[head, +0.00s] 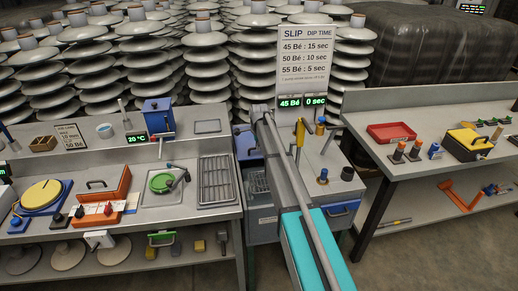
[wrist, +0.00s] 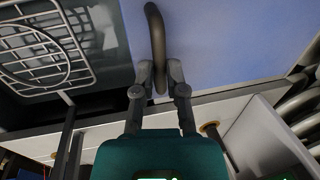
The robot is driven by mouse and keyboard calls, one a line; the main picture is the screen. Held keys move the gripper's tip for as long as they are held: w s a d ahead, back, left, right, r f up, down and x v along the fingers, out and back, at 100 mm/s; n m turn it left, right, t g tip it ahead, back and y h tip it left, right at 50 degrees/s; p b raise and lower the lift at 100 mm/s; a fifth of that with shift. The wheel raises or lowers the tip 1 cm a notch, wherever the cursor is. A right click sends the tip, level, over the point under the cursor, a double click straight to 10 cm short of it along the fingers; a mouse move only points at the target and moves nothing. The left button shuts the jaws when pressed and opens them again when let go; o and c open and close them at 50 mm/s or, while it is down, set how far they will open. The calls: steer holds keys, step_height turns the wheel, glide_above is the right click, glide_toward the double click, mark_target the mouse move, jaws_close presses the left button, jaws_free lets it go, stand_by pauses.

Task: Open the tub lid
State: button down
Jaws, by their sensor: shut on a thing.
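In the wrist view the blue tub lid (wrist: 225,45) fills the upper right, with a curved brown bar handle (wrist: 156,35) on it. My gripper (wrist: 160,82) has its two fingers on either side of the handle's near end and is shut on it. To the left of the lid the dark tub interior shows, with a wire basket (wrist: 40,45) in it. In the head view a bit of the blue lid (head: 248,142) shows left of my arm. The grey tub (head: 263,226) stands below it; my arm hides my gripper and most of the lid there.
A sign (head: 304,55) stands behind the tub. Left is a bench with a sink (head: 150,197), a drain rack (head: 216,180) and a blue box (head: 157,112). Right is a bench with a red tray (head: 391,132) and a yellow-topped box (head: 468,140). Insulator stacks (head: 205,55) fill the back.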

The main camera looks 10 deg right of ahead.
steer(key=c, duration=0.7)
jaws_free()
steer(key=shift+s, duration=0.15)
steer(key=s, duration=1)
steer(key=shift+s, duration=0.25)
steer(key=shift+w+r+p, duration=0.2)
steer(key=shift+r+p, duration=0.5)
step_height(320, 180, up, 12)
steer(key=s+r+p, duration=0.1)
steer(key=s+p, duration=0.1)
steer(key=p, duration=1.1)
steer(key=shift+s+a+f+n+g+b, duration=0.1)
steer(key=shift+s+f+n+g+b, duration=0.15)
steer(key=shift+s+f+n+b, duration=1.7)
steer(key=shift+s+f+n+g+b, duration=0.2)
steer(key=shift+s+f+n+b, duration=0.55)
steer(key=shift+s+n, duration=2.4)
steer(key=shift+s+a+f+n+g+b, duration=0.2)
steer(key=shift+s+f+n+b, duration=1.05)
steer(key=shift+s, duration=2.75)
